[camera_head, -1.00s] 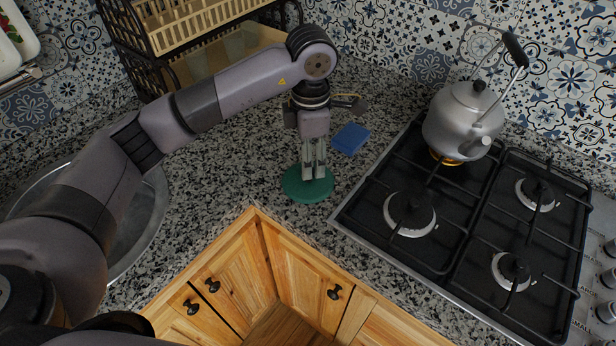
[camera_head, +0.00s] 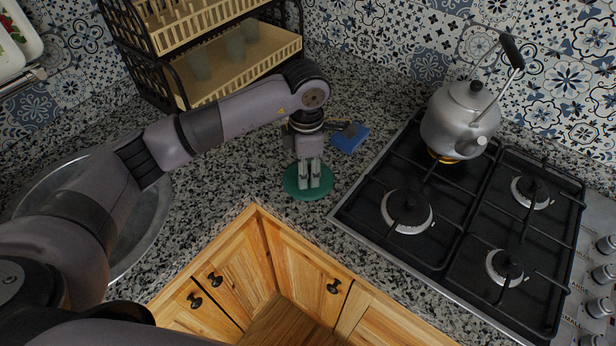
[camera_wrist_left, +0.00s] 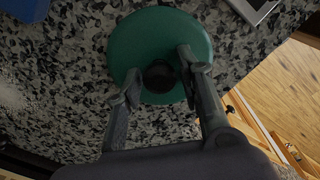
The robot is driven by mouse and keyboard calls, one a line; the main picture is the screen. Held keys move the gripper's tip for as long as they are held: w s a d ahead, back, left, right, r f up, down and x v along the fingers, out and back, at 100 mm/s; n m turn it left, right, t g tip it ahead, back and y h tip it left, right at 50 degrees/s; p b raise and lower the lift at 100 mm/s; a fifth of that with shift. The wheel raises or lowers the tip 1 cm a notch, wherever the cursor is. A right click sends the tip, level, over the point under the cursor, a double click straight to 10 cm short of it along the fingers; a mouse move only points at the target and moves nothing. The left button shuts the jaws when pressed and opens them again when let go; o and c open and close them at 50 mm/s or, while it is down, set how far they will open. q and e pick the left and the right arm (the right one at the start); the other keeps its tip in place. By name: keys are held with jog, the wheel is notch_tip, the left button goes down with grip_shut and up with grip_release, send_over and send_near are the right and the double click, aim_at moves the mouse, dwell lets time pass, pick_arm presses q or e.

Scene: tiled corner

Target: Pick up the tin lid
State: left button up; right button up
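The tin lid (camera_head: 291,185) is a flat green disc lying on the speckled counter in the head view, left of the stove. In the left wrist view the lid (camera_wrist_left: 150,30) has a round black knob (camera_wrist_left: 160,76) at its middle. My left gripper (camera_head: 315,181) points down over the lid. In the wrist view the left gripper (camera_wrist_left: 158,70) is open, one finger on each side of the knob, with gaps to it. Its fingers hide part of the lid. My right gripper is not in view.
A blue sponge-like block (camera_head: 350,138) lies behind the lid. The stove (camera_head: 440,230) with a metal kettle (camera_head: 462,118) stands on the right. A dish rack (camera_head: 210,60) is at the back left and a sink (camera_head: 135,225) at the left. The counter's front edge is close.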

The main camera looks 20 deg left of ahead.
pick_arm(q)
grip_shut()
jog(key=shift+r, duration=0.1)
dwell(0.3)
